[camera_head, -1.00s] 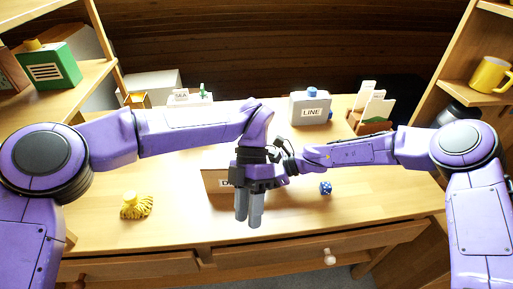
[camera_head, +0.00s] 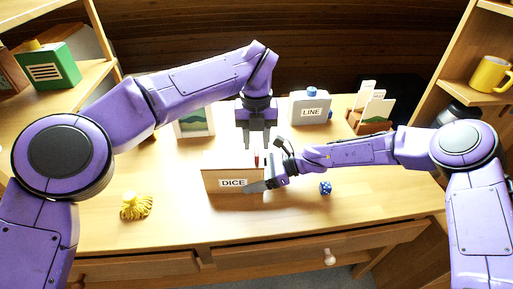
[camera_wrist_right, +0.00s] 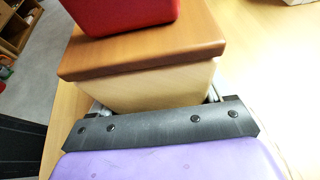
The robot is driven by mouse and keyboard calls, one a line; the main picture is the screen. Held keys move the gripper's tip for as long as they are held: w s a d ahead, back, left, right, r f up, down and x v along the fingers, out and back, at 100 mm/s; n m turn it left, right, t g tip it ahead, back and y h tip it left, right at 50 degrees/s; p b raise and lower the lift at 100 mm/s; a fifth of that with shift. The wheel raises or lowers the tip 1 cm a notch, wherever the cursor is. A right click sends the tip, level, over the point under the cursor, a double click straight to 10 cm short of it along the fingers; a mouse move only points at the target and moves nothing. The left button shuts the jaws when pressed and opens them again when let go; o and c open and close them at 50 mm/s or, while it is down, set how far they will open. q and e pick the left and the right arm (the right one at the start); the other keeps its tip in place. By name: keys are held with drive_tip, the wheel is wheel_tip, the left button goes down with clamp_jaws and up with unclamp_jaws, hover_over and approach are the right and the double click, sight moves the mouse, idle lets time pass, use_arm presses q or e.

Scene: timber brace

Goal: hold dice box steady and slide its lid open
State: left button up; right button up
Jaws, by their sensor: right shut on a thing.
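The dice box (camera_head: 232,184), pale wood with a DICE label, stands on the desk. In the right wrist view its pale body (camera_wrist_right: 150,88) carries a brown lid (camera_wrist_right: 150,52) with a red block (camera_wrist_right: 122,14) on top. A small red piece also shows below my left gripper in the head view. My right gripper (camera_head: 262,186) is shut on the box's right end; the wrist view shows its fingers on either side of the body, below the lid. My left gripper (camera_head: 256,148) points down above the lid's right part, its fingers apart. Whether it touches the red piece is unclear.
A blue die (camera_head: 325,188) lies right of the box, and a yellow tasselled thing (camera_head: 135,206) lies left. A LINE box (camera_head: 311,108), a picture (camera_head: 195,122) and a card holder (camera_head: 372,122) stand behind. The desk front is clear.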

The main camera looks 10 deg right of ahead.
sight(256, 151)
use_arm(q)
wheel_tip(256, 151, down, 3)
drive_tip(key=shift+f, duration=0.2)
clamp_jaws()
idle(1.4)
